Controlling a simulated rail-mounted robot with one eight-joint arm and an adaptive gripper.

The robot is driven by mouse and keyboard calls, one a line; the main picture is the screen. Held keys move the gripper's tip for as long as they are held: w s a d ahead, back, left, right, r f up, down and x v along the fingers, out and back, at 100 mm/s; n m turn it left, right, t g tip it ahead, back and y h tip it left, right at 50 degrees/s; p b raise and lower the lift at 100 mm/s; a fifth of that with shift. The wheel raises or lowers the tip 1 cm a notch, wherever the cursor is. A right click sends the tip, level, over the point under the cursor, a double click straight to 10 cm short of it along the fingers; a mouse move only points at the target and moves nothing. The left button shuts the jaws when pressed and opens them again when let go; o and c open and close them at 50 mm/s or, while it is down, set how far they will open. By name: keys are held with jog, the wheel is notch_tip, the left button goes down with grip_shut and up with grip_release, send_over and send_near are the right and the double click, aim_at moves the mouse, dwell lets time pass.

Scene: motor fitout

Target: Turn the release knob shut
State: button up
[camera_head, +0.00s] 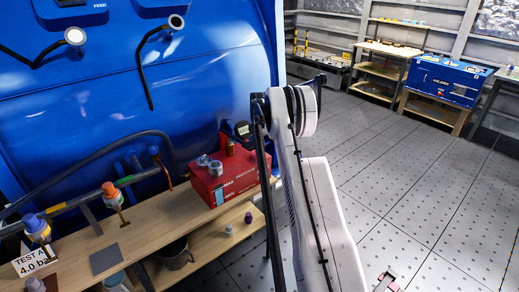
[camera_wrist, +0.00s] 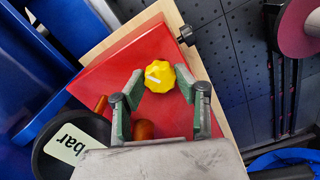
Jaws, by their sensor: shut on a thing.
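A yellow lobed knob (camera_wrist: 155,76) with a white pointer mark, apparently the release knob, stands on the red box (camera_wrist: 115,82) in the wrist view. My gripper (camera_wrist: 161,83) has one green-and-grey finger on each side of the knob, with the fingertips against its rim. It is shut on the knob. The pointer mark runs roughly sideways in this view. In the head view the red box (camera_head: 228,184) stands on the wooden bench, partly behind my arm. The knob and my fingertips are not visible there.
The big blue tank (camera_head: 150,75) rises behind the wooden bench (camera_head: 155,222). Valves with coloured caps (camera_head: 111,191) and a hose stand left of the red box. A dark round gauge-like disc (camera_wrist: 70,150) lies close to my fingers.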

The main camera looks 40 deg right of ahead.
jog(key=shift+f+m+b, duration=0.2)
jog(key=shift+m+b, duration=0.8)
jog(key=shift+b, duration=0.2)
jog(key=m+b, duration=0.2)
jog(key=shift+m, duration=0.3)
jog(key=m+b, duration=0.3)
jog(key=m, duration=0.3)
jog(key=shift+r+m+b, duration=0.1)
jog(key=shift+m+b, duration=0.2)
jog(key=shift+b, duration=0.1)
jog(key=m+b, duration=0.2)
jog(key=m, duration=0.4)
jog(key=m+b, duration=0.1)
jog(key=m, duration=0.5)
jog(key=shift+r+m, duration=0.1)
jog(key=shift+m, duration=0.2)
